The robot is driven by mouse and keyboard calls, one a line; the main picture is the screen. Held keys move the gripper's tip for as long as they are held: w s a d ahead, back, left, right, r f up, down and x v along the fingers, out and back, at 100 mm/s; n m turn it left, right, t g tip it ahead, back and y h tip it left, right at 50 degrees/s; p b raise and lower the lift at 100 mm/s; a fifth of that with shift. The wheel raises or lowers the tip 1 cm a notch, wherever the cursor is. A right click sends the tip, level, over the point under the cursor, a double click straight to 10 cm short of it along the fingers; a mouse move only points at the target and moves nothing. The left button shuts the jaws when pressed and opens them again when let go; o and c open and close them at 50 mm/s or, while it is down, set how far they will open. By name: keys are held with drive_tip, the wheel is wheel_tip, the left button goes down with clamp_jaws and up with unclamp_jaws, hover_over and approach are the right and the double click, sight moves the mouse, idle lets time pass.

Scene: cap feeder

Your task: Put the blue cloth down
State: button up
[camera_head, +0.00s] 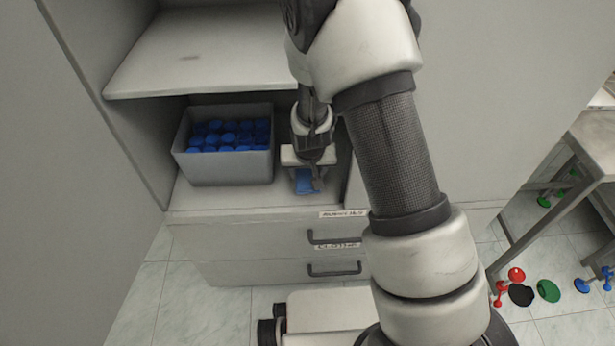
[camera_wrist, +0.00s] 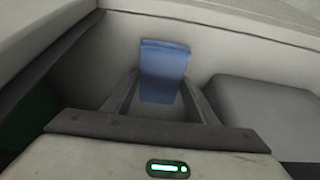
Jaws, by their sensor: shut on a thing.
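The blue cloth (camera_head: 306,186) is a small folded piece inside the open cabinet compartment, low over the shelf board (camera_head: 237,199). My gripper (camera_head: 308,184) points down into the compartment and is shut on the cloth. In the wrist view the cloth (camera_wrist: 163,72) stands out between the two finger ends (camera_wrist: 161,98). I cannot tell whether its lower edge touches the board. Part of the cloth is hidden by the fingers in the head view.
A grey bin (camera_head: 228,170) of blue caps stands left of my gripper. An upper shelf (camera_head: 207,55) overhangs the compartment. Two closed drawers (camera_head: 250,240) with handles lie below. Red, green, black and blue pieces lie on the floor at right, near a table (camera_head: 590,150).

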drive_tip(key=shift+f, duration=0.9)
drive_tip(key=shift+f, duration=0.1)
drive_tip(key=o, duration=1.1)
drive_tip(key=shift+r, duration=0.35)
drive_tip(key=p+v, duration=0.3)
drive_tip(key=v, duration=0.8)
drive_tip(key=shift+s+r, duration=0.15)
drive_tip(key=shift+r, duration=0.1)
